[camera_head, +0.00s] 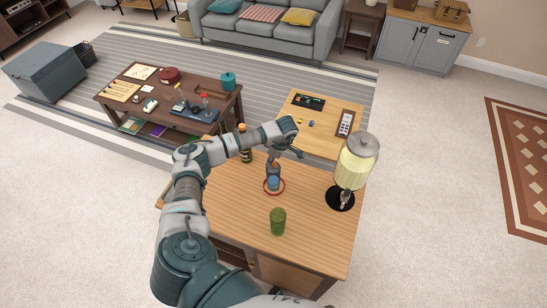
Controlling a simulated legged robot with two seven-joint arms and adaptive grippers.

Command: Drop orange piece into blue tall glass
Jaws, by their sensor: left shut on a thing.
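The blue tall glass (273,184) stands upright on a round red-rimmed coaster on the wooden bar table. My left gripper (276,161) is directly above the glass and points down at it. It is shut on the orange piece (275,164), of which only a small orange-red patch shows between the fingertips at the level of the glass's mouth. Whether the piece is inside the rim or just over it is too small to tell. My right gripper is not in view.
On the wooden table (233,205), a green glass (278,221) stands nearer, a drink dispenser (355,163) stands right, and a dark bottle (246,153) stands behind my forearm. Beyond are a lighter table (322,139) with small items and a cluttered dark coffee table (226,110).

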